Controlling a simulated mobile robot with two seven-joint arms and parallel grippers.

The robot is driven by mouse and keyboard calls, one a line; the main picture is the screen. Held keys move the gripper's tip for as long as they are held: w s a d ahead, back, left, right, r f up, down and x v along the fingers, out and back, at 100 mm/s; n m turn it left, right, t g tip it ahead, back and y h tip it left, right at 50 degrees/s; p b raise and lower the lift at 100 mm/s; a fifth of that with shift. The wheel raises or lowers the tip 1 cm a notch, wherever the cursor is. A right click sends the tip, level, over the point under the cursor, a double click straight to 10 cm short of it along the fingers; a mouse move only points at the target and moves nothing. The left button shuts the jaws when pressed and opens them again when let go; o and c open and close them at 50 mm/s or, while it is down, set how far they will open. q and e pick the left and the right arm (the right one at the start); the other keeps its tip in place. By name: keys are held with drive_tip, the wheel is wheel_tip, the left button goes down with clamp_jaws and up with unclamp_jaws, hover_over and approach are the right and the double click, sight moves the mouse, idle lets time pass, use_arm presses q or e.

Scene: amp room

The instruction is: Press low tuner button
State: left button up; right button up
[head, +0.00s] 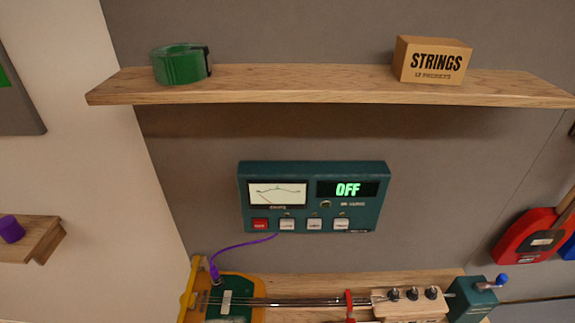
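The tuner (313,197) is a teal box on the grey wall, in the middle of the head view. It has a needle meter (278,193) at its left and a dark display (347,189) that reads OFF in green. Along its lower edge are a red button (260,225) and three pale buttons: left (287,225), middle (314,225) and right (341,225). The button labels are too small to read, so I cannot tell which is the low one. Neither of my grippers is in view.
A wooden shelf (300,90) above holds a green roll (178,65) and a STRINGS box (431,60). A purple cable (230,243) runs from the tuner to a stringed device (320,301) below. A red object (530,237) is at the right. The tuner's front is unobstructed.

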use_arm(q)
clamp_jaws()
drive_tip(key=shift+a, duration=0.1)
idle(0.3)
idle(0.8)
